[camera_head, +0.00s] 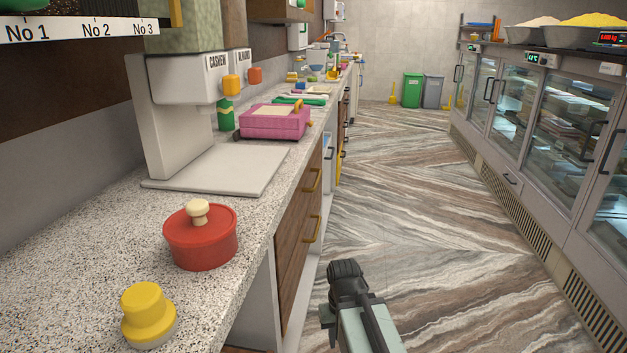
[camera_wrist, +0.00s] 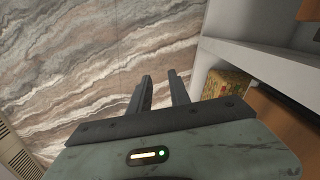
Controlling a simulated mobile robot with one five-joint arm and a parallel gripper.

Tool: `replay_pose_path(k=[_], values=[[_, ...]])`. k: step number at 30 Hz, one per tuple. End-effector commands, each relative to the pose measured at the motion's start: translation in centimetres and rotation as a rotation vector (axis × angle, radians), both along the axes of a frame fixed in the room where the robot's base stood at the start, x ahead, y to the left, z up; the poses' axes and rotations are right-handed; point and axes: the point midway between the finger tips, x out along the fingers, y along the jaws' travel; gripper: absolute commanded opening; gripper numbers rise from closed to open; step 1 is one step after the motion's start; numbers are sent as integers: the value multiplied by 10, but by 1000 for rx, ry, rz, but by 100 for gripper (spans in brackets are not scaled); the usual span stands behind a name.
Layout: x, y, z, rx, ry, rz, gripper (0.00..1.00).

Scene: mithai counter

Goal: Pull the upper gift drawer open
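The counter front has a wooden upper drawer (camera_head: 299,193) with a brass bar handle (camera_head: 312,181). A wooden lower drawer (camera_head: 291,247) with a similar handle (camera_head: 313,229) sits directly beneath it. Both look shut. No label shows which drawers are the gift drawers. My gripper (camera_head: 345,268) is low over the floor, right of the drawers and apart from them. In the wrist view my gripper (camera_wrist: 158,76) has two dark fingers with a gap between them and nothing held. No drawer handle can be made out clearly there.
The speckled counter (camera_head: 90,225) holds a red lidded pot (camera_head: 200,245), a yellow knob-shaped item (camera_head: 148,318), a white dispenser (camera_head: 180,120) and a pink box (camera_head: 272,124). An open white shelf (camera_wrist: 262,60) holds a patterned box (camera_wrist: 224,83). Glass-door fridges (camera_head: 560,125) line the right; the aisle floor (camera_head: 425,190) is clear.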

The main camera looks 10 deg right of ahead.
Motion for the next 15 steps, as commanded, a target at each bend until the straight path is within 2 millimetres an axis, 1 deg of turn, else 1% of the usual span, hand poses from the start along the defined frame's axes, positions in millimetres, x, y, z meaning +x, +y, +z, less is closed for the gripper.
replay_pose_path(k=[2,3,4,5,6,8,9,11,12,14,15], values=[[15,-1,-1,-5,-47,22,23],[33,-10,-1,-13,-103,41,23],[51,-12,0,-22,-161,68,23],[72,-14,2,-36,-233,103,23],[106,-17,8,-64,-345,159,23],[162,-20,27,-126,-540,260,23],[198,-23,45,-184,-678,332,23],[246,-24,80,-286,-879,434,23],[272,-24,106,-361,-1004,497,23],[302,-22,146,-480,-1175,577,23],[315,-19,171,-559,-1274,620,23]])
